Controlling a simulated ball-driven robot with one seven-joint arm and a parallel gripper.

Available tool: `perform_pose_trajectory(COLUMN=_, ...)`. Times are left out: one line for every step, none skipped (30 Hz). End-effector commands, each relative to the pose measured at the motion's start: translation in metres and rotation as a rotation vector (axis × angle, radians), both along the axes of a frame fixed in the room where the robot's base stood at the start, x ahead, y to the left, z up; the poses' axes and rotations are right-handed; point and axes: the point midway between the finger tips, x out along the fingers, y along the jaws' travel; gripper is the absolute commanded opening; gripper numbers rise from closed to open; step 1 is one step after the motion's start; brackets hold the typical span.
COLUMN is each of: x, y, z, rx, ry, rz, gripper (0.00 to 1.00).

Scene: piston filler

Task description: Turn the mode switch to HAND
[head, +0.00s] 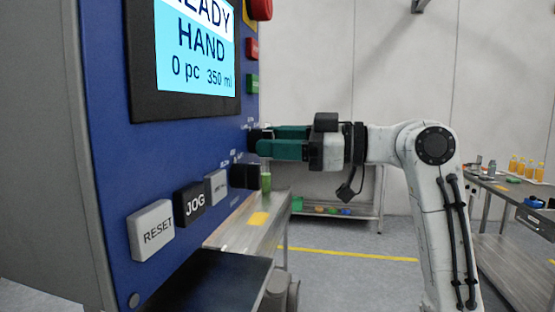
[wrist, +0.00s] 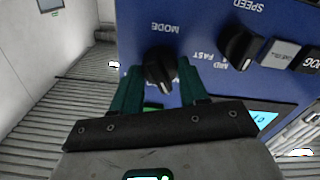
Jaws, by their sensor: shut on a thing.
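The mode switch (wrist: 160,66) is a black knob on the blue panel, under an upside-down MODE label in the wrist view. My gripper (wrist: 160,82) has its green fingers on both sides of the knob and is shut on it. In the head view my gripper (head: 262,142) reaches the panel from the right, and its fingers largely hide the mode switch (head: 253,136). The screen (head: 195,45) reads HAND, with "0 pc 350 ml" below. The knob's pointer and position labels are too small or hidden to read surely.
A black SPEED knob (wrist: 238,46) sits close beside the mode switch. RESET (head: 152,230) and JOG (head: 190,203) buttons lie lower on the panel. A red button (head: 262,9) is above.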

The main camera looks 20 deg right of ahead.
Motion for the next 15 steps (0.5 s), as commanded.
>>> perform_pose_trajectory(x=0.0001, y=-0.0001, z=-0.0041, rx=-0.02, ry=-0.028, rz=0.0, gripper=0.13)
perform_pose_trajectory(x=0.0, y=0.0001, z=-0.0038, rx=-0.032, ry=-0.044, rz=0.0, gripper=0.13)
perform_pose_trajectory(x=-0.0001, y=0.0003, z=-0.0034, rx=-0.047, ry=-0.065, rz=0.0, gripper=0.13)
perform_pose_trajectory(x=-0.0001, y=0.0003, z=-0.0029, rx=-0.059, ry=-0.081, rz=0.0, gripper=0.13)
perform_pose_trajectory(x=-0.0002, y=0.0003, z=-0.0028, rx=-0.068, ry=-0.094, rz=0.0, gripper=0.13)
perform_pose_trajectory(x=-0.0001, y=0.0001, z=-0.0026, rx=-0.081, ry=-0.112, rz=0.0, gripper=0.13)
perform_pose_trajectory(x=-0.0001, y=0.0, z=-0.0026, rx=-0.089, ry=-0.123, rz=-0.001, gripper=0.13)
perform_pose_trajectory(x=-0.0001, y=0.0, z=-0.0023, rx=-0.097, ry=-0.135, rz=-0.001, gripper=0.13)
perform_pose_trajectory(x=-0.0001, y=-0.0002, z=-0.0021, rx=-0.107, ry=-0.147, rz=-0.001, gripper=0.13)
perform_pose_trajectory(x=-0.0001, y=-0.0003, z=-0.0019, rx=-0.113, ry=-0.156, rz=-0.001, gripper=0.13)
perform_pose_trajectory(x=-0.0001, y=-0.0003, z=-0.0016, rx=-0.12, ry=-0.165, rz=-0.001, gripper=0.13)
perform_pose_trajectory(x=-0.0001, y=-0.0004, z=-0.0014, rx=-0.127, ry=-0.174, rz=-0.001, gripper=0.13)
perform_pose_trajectory(x=-0.0001, y=-0.0004, z=-0.0012, rx=-0.131, ry=-0.179, rz=-0.001, gripper=0.13)
perform_pose_trajectory(x=0.0, y=-0.0005, z=-0.0011, rx=-0.135, ry=-0.185, rz=-0.001, gripper=0.13)
perform_pose_trajectory(x=-0.0001, y=-0.0005, z=-0.001, rx=-0.14, ry=-0.191, rz=-0.001, gripper=0.13)
